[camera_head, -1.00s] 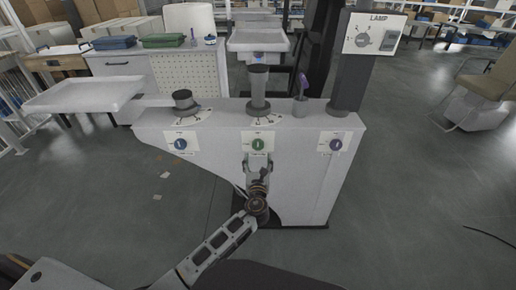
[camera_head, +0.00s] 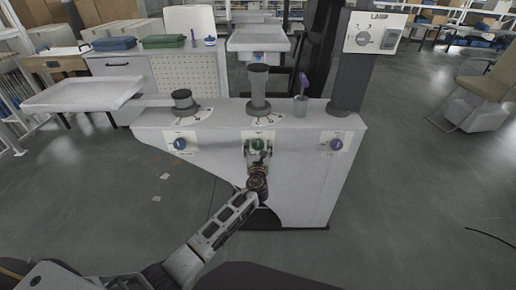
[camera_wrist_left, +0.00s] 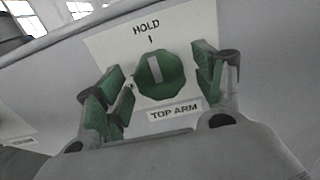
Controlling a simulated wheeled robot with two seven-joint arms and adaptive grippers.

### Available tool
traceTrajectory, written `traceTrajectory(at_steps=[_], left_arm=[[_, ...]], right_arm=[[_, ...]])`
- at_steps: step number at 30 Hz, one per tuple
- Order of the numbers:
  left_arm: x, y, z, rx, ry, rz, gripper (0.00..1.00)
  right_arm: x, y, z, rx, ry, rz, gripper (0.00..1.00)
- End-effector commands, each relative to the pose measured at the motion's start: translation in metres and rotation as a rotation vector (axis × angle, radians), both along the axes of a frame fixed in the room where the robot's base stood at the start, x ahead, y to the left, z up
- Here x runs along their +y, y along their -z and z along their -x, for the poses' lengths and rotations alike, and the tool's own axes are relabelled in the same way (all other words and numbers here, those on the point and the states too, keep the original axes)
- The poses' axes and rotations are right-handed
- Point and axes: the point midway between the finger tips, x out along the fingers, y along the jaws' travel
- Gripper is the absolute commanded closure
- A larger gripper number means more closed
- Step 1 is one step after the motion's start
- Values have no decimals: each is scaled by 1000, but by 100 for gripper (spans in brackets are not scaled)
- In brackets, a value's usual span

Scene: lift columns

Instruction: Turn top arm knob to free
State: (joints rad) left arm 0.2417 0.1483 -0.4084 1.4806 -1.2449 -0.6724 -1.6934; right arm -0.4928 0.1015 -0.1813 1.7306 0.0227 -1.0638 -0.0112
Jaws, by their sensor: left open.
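The top arm knob (camera_wrist_left: 160,74) is green with a pale pointer bar. In the left wrist view it sits on a white label plate (camera_wrist_left: 112,50) reading HOLD above and TOP ARM below, and its bar points up toward HOLD. My left gripper (camera_wrist_left: 160,85) is open, with its green-padded fingers on either side of the knob; I cannot tell whether they touch it. In the head view the knob (camera_head: 257,144) is the middle one on the front of the white console (camera_head: 300,185), and the left gripper (camera_head: 258,153) is right at it. My right gripper is not in view.
Blue knobs sit left (camera_head: 180,144) and right (camera_head: 336,144) of the middle one. A LAMP panel (camera_head: 374,34) is on the dark post at upper right. A white tray (camera_head: 84,94) extends left.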

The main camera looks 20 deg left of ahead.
Motion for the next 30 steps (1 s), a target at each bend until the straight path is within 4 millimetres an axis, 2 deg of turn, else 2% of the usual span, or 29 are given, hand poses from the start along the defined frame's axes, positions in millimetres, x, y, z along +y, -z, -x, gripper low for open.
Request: traceTrajectory(at_steps=[11,22,30], left_arm=[[1,-1,-3,-1,0,0,31],[1,0,-2,-1,0,0,77],[1,0,-2,-5,0,17,77]], right_arm=[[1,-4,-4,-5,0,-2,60],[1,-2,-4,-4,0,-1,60],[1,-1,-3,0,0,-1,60]])
